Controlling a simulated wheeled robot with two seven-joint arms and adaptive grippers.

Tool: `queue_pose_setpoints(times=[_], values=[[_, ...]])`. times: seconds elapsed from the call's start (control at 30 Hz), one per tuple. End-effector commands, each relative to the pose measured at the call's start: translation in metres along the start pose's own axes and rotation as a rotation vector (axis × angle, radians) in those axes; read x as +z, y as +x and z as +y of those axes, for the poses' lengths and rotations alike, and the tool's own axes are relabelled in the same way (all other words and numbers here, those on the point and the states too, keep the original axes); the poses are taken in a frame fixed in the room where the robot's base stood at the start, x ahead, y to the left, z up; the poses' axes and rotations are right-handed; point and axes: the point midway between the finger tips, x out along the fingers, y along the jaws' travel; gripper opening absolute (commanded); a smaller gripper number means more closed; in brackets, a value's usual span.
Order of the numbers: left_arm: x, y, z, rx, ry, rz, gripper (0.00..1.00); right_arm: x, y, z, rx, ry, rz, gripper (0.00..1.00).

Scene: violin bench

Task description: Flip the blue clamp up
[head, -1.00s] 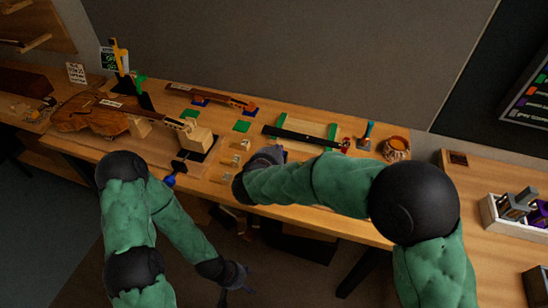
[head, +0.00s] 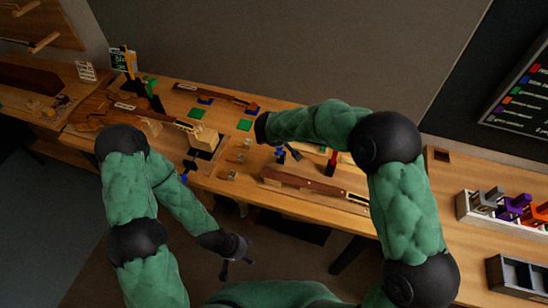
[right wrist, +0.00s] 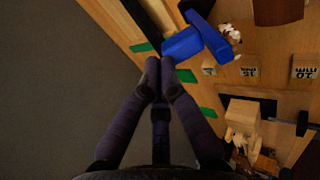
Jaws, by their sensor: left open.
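The blue clamp (right wrist: 183,44) lies just beyond and to the right of my right fingertips in the right wrist view. It shows as two blue pieces at an angle. In the head view, a small blue patch (head: 280,155) below my right wrist is probably this clamp. My right gripper (right wrist: 160,63) has its dark purple fingers drawn together, with nothing seen between them. I cannot tell if the tips touch the clamp. In the head view it is mostly hidden by my forearm. My left gripper (head: 237,268) hangs open and empty, low in front of the bench.
A violin (head: 95,112) lies at the bench's left. Green pads (head: 245,125) and small labelled wooden blocks (right wrist: 249,66) are near the clamp. A brown neck piece (head: 310,185) lies near the front edge. A red upright part (head: 331,162) stands right of the clamp.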

Motion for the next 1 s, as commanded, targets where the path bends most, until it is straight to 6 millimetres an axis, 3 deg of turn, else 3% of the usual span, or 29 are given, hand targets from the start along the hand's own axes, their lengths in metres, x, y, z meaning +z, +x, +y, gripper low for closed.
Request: queue_pose_setpoints(times=[0.03, 0.5, 0.8, 1.0], values=[[0.001, -0.016, 0.006, 0.0, 0.0, 0.0, 0.63, 0.001, -0.004, 0.006, -0.026, 0.002, -0.003, 0.0], [0.003, -0.088, 0.031, 0.0, 0.0, 0.0, 0.63, 0.001, 0.011, 0.025, -0.258, 0.003, -0.002, 0.0], [0.004, -0.116, 0.041, 0.0, 0.0, 0.0, 0.63, 0.0, 0.024, 0.034, -0.416, 0.004, -0.001, 0.0], [0.004, -0.119, 0.043, 0.0, 0.0, 0.0, 0.63, 0.0, 0.036, 0.037, -0.541, 0.005, 0.0, 0.0]])
